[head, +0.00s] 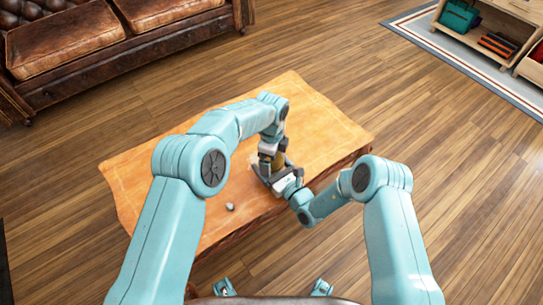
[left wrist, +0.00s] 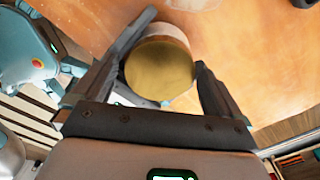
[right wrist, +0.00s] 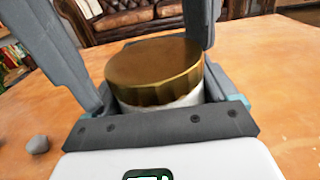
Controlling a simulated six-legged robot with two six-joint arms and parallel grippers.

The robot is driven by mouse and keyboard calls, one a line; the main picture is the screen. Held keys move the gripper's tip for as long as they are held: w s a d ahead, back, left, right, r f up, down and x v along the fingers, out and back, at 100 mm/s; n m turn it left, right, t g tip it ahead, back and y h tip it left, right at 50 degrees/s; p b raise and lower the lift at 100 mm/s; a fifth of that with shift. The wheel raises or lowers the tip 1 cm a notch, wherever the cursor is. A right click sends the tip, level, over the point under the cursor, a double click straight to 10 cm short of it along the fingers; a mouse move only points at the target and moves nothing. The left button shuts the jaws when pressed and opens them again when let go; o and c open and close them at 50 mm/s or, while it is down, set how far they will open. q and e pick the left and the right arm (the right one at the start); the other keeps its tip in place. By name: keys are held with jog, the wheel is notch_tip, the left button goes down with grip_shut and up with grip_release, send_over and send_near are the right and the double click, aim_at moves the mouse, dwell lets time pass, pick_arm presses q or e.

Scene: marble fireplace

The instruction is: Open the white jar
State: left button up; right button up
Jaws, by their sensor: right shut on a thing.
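The white jar (right wrist: 160,112) stands on the wooden table with a ribbed gold lid (right wrist: 153,72) on it. In the head view the jar is mostly hidden by my grippers; a bit of the gold lid (head: 279,159) shows. My right gripper (head: 270,178) is low at the table, shut on the jar's body from the side. My left gripper (head: 270,152) points down from above the jar. In the left wrist view its fingers are spread on either side of the gold lid (left wrist: 160,70). It looks open; contact with the lid is hard to tell.
A small grey stone (head: 230,206) lies on the table (head: 150,185), left of the jar; it also shows in the right wrist view (right wrist: 38,145). The table's far part is clear. A brown leather sofa (head: 110,40) and a low shelf (head: 490,35) stand well away.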

pick_arm(q)
notch_tip(320, 180, up, 5)
jog(key=shift+f, duration=0.2)
jog(key=shift+s+m, duration=0.1)
jog(key=shift+m, duration=0.9)
jog(key=shift+a+r+m, duration=0.1)
jog(key=shift+r+m, duration=0.15)
jog(key=shift+m, duration=0.65)
jog(key=shift+r+m, duration=0.35)
jog(key=shift+m, duration=0.35)
jog(key=shift+r+m, duration=0.8)
jog(key=shift+r, duration=0.05)
notch_tip(320, 180, down, 8)
jog(key=shift+r, duration=0.25)
